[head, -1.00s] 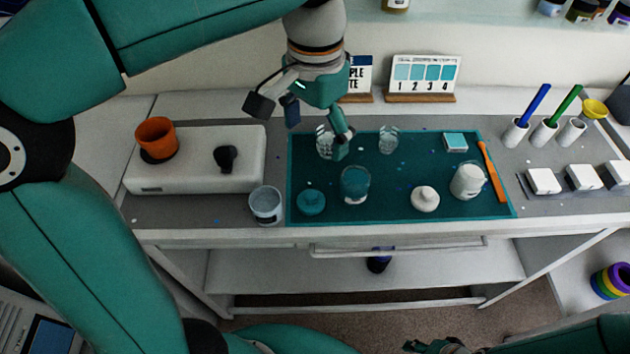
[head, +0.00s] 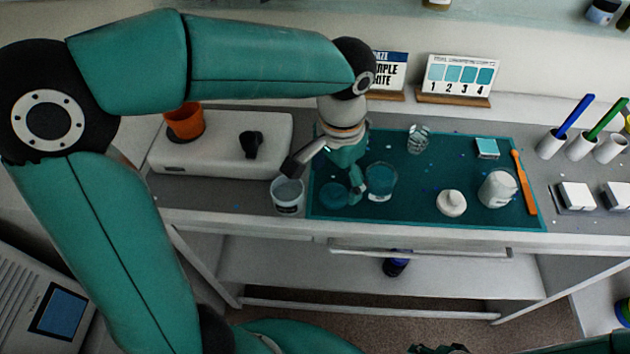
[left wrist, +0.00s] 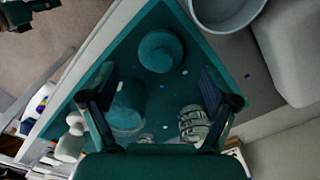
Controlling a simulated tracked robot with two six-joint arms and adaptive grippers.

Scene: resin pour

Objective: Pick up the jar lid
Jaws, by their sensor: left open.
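A round teal lid (head: 333,195) lies on the front left of the teal mat (head: 440,175). In the left wrist view the lid (left wrist: 160,50) shows as a flat disc beyond my fingers. My left gripper (head: 325,178) is above and just behind the lid, with its fingers spread and nothing between them. In the left wrist view my left gripper (left wrist: 160,98) has one finger at each side, short of the lid. A small part at the bottom edge of the head view may be my right gripper (head: 440,348); its jaws cannot be made out.
A teal-filled cup (head: 381,182) stands close right of the lid, and a whitish bucket (head: 287,194) close left. A clear glass (head: 418,139), white knobbed piece (head: 451,203), white jar (head: 497,188) and orange stick (head: 523,182) are further right. A white scale-like box (head: 222,150) stands left.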

